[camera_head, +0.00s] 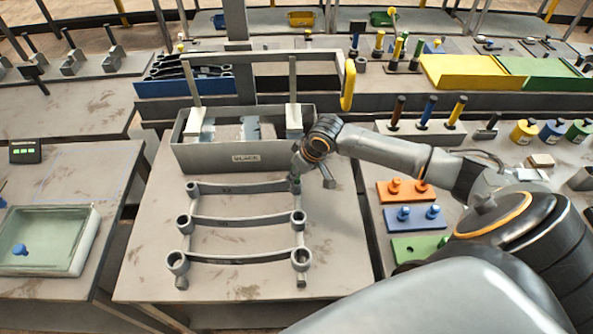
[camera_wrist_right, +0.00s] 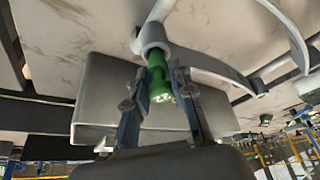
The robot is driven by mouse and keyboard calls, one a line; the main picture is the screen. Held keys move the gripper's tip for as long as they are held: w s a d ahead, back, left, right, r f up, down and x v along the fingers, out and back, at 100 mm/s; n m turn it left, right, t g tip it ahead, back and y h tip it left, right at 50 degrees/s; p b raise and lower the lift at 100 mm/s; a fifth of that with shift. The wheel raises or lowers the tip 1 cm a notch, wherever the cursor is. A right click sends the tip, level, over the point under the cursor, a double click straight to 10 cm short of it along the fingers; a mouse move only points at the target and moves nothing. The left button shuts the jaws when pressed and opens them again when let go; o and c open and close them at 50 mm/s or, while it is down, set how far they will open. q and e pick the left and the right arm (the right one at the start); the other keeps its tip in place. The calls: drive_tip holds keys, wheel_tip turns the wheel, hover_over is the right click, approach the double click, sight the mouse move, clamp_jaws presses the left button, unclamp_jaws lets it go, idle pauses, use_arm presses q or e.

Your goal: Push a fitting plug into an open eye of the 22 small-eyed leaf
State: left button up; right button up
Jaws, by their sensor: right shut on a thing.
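Three curved grey leaves lie across the table, with round eyes at both ends. The farthest leaf (camera_head: 245,187) has the smallest eyes; its left eye (camera_head: 192,190) looks open. Markings on the leaves are too small to read. My right gripper (camera_head: 298,178) is at the farthest leaf's right end, shut on a green plug (camera_wrist_right: 158,78) marked 22. In the right wrist view the plug is in line with a grey eye (camera_wrist_right: 152,37), its far end at the eye's mouth. I cannot tell how deep it sits. My left gripper is not in view.
A grey bin (camera_head: 245,157) stands just behind the leaves, under a frame with a yellow hook (camera_head: 348,85). At the right are an orange plate (camera_head: 408,200), a blue plate (camera_head: 400,226) and a green plate (camera_head: 405,250) with plugs. Bare table lies before the leaves.

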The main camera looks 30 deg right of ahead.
drive_tip(key=shift+f, duration=0.55)
drive_tip(key=o, duration=1.4)
drive_tip(key=shift+o, duration=0.2)
wheel_tip(320, 180, up, 3)
drive_tip(key=p, duration=0.2)
drive_tip(key=shift+f+p, duration=0.15)
drive_tip(key=shift+p, duration=0.25)
drive_tip(key=shift+r, duration=2.15)
